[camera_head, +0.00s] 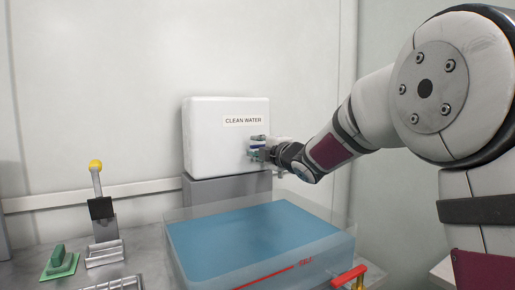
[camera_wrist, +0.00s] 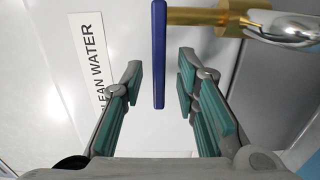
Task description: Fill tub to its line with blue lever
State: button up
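The white tank labelled CLEAN WATER (camera_head: 215,140) stands on a grey block behind the tub. The blue lever (camera_wrist: 158,45) hangs from a brass valve (camera_wrist: 205,17) in the wrist view. My gripper (camera_head: 258,147) is at the tank's lower right front. In the wrist view its green-padded fingers (camera_wrist: 160,80) are open on either side of the lever, with a gap on both sides. The clear tub (camera_head: 335,212) holds blue water (camera_head: 250,240). A red line (camera_head: 268,274) with small lettering marks its front wall. The water's near edge looks close to that line; I cannot tell the exact level.
A red-handled brass valve (camera_head: 348,276) sits at the tub's front right. A yellow-knobbed lever (camera_head: 96,167) stands on the bench at left, beside a green block-shaped object (camera_head: 59,262). A metal rack-like item (camera_head: 118,283) lies at the front left.

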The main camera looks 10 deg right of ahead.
jog(key=v, duration=1.2)
